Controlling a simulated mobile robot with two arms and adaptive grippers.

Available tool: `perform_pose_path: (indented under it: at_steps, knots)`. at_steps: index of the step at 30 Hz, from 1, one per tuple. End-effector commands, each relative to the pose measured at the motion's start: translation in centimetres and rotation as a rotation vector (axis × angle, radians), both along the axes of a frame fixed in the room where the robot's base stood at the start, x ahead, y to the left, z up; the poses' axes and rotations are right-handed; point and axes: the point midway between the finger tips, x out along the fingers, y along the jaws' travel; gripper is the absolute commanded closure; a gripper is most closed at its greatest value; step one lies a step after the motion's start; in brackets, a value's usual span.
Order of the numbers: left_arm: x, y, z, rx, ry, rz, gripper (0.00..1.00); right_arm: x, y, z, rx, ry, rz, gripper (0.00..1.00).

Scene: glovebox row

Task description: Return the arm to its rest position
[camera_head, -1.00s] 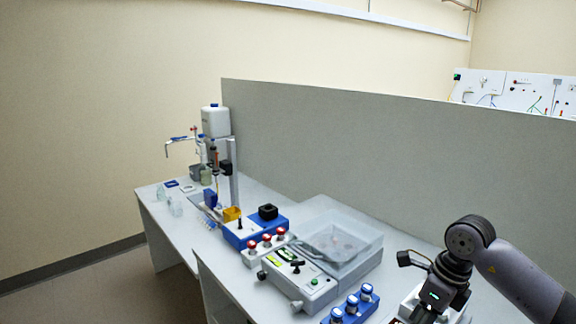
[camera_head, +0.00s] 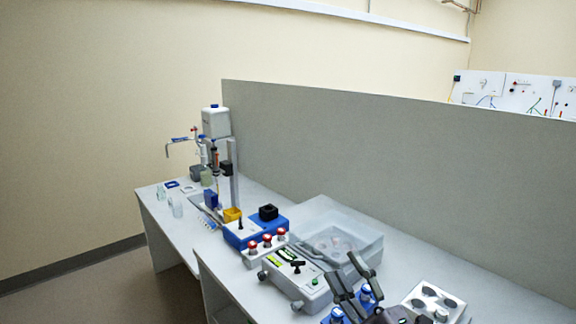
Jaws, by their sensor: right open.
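My right gripper (camera_head: 345,266) is at the bottom of the head view, right of the middle. Its two dark fingers point up and away from me and stand apart, with nothing seen between them. It shows in front of the blue rack of blue-capped vials (camera_head: 366,294) and hides part of it. My right forearm is out of view below. My left gripper is not in view.
A white block with round wells (camera_head: 424,291) lies right of the gripper. A control box (camera_head: 297,281), a clear bin (camera_head: 372,247), red-capped vials (camera_head: 267,241) and a blue unit (camera_head: 240,239) stand leftward. A grey partition (camera_head: 400,160) runs behind the bench.

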Motion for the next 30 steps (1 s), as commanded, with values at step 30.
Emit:
perform_pose_path:
  at_steps: [30]
  knots:
    - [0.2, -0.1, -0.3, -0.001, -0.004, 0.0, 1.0, -26.3, -9.4, -34.9, 0.731, 1.737, -0.798, 0.58]
